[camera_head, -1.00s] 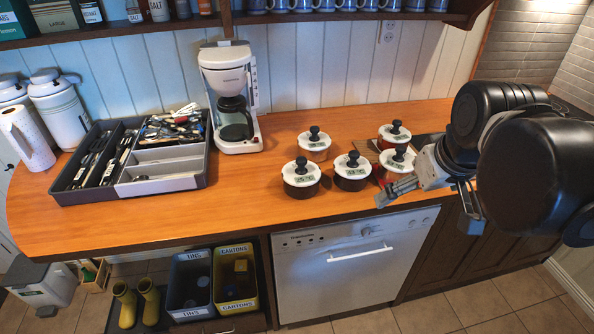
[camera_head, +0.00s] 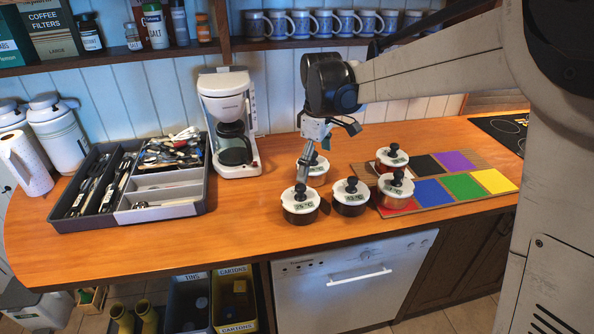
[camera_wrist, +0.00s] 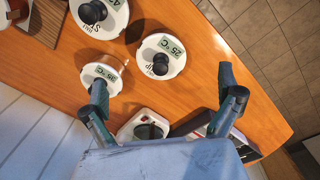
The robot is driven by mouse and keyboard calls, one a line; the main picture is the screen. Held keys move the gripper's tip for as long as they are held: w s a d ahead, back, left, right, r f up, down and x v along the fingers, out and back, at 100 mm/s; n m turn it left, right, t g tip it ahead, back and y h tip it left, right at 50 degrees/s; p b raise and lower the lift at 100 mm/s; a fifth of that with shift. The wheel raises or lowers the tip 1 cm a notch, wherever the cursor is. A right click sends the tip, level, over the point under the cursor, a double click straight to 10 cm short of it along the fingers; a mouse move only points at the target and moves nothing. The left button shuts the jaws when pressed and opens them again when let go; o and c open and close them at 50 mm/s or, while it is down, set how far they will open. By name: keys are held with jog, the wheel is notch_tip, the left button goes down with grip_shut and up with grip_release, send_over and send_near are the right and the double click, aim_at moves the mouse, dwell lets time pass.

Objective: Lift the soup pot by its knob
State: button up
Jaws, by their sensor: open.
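The soup pot (camera_head: 301,208) is the front-left pot on the counter, dark with a white lid, a 25 °C label and a black knob (camera_head: 300,191). In the wrist view its lid (camera_wrist: 172,50) shows lettering ending in "UP", and the knob (camera_wrist: 160,64) stands upright between and beyond the fingertips. My gripper (camera_head: 305,170) is open and empty, pointing down above and just behind this pot. In the wrist view the gripper (camera_wrist: 163,85) has its fingers wide apart; the left finger overlaps the edge of the back pot (camera_wrist: 103,76). Contact with that pot cannot be told.
The back pot (camera_head: 316,171) is close behind; another pot (camera_head: 351,197) stands to the right. Two pots (camera_head: 391,158) (camera_head: 396,190) stand on a mat of coloured squares (camera_head: 464,187). A coffee maker (camera_head: 228,95) and utensil tray (camera_head: 203,198) are left. The counter front-left is clear.

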aim_at(300, 187)
jog(key=shift+n+g, duration=0.4)
jog(key=shift+n, duration=0.4)
jog(key=w+a+f, duration=0.2)
jog(key=a, duration=0.1)
jog(key=shift+w+a+f, duration=0.15)
jog(key=shift+w+a, duration=0.05)
jog(key=shift+w, duration=0.1)
jog(key=shift+w+a+f, duration=0.1)
jog(key=shift+a+f, duration=0.05)
jog(key=shift+f, duration=0.05)
notch_tip(300, 187, down, 8)
jog(key=shift+f+p, duration=0.25)
jog(key=shift+p, duration=0.3)
jog(key=shift+w+f+p, duration=0.15)
jog(key=shift+f+p, duration=0.45)
jog(key=shift+f, duration=1.95)
jog(key=c, duration=1.3)
jog(key=shift+r, duration=0.1)
